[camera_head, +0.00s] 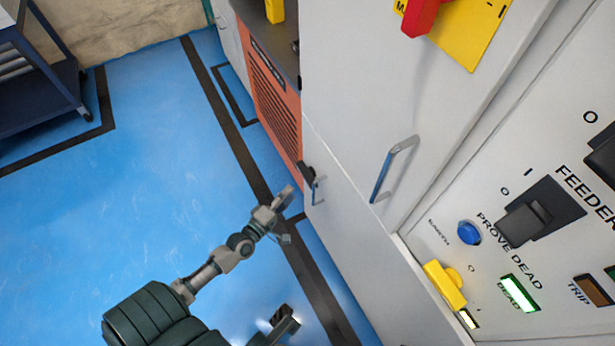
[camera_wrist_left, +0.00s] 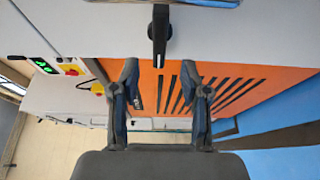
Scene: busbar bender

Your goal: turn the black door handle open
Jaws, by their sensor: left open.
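The black door handle (camera_head: 308,172) is on the left edge of the grey cabinet front in the head view. In the left wrist view the black handle (camera_wrist_left: 160,35) is at the top centre, its long narrow end pointing down toward the gap between the fingers. My left gripper (camera_head: 283,198) is just left of and below the handle in the head view. Its two fingers (camera_wrist_left: 160,75) are spread on either side of the handle's line, with nothing between them. I see no contact with the handle.
A silver bar handle (camera_head: 392,170) is on the grey cabinet (camera_head: 345,90). A control panel (camera_head: 470,265) with switches and lamps is at the right. An orange vented panel (camera_head: 272,95) is behind the handle. A dark shelf cart (camera_head: 40,75) stands far left. Blue floor (camera_head: 150,190) is clear.

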